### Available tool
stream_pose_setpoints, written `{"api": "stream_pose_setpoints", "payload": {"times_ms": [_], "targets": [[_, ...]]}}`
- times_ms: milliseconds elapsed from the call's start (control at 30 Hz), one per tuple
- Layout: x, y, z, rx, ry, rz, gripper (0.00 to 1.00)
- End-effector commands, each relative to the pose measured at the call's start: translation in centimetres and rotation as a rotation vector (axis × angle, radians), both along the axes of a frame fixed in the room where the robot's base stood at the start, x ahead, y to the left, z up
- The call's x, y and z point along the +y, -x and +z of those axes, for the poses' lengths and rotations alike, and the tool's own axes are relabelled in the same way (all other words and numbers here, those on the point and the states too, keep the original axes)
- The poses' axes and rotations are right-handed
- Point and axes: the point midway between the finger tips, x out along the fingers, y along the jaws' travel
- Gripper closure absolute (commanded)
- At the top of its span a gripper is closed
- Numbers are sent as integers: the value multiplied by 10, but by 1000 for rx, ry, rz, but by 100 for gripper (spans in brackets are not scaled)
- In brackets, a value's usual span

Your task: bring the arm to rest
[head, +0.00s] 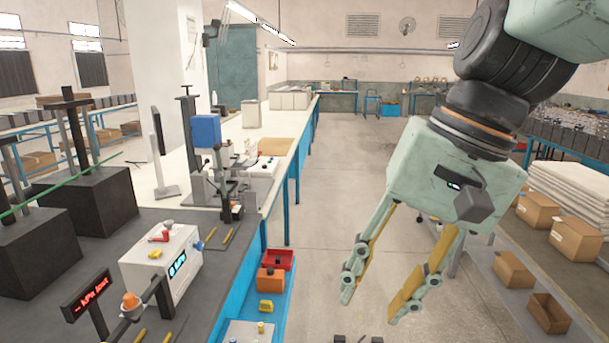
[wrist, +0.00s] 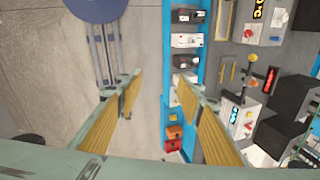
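My gripper (head: 374,290) hangs from my arm at the right of the head view, over the floor of the aisle. Its two pale green fingers with yellow pads are spread apart, and nothing shows between them. The wrist view shows the same open fingers (wrist: 152,105), with bare floor and the blue bench edge beyond. The gripper is to the right of the workbench (head: 185,245) and touches nothing that I can see.
The bench holds a white box device (head: 162,262), a red-lettered display (head: 87,297) and a press with a blue head (head: 206,130). A red bin (head: 279,260) and an orange bin (head: 270,280) sit on a low blue shelf. Cardboard boxes (head: 537,211) stand at the right. The aisle floor (head: 345,165) is clear.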

Motion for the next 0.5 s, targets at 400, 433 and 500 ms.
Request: {"api": "stream_pose_setpoints", "payload": {"times_ms": [400, 433, 500], "targets": [[-46, 49, -1, -120, 139, 79, 66], [-49, 53, -1, -129, 149, 85, 66], [-56, 60, -2, -148, 173, 98, 66]]}}
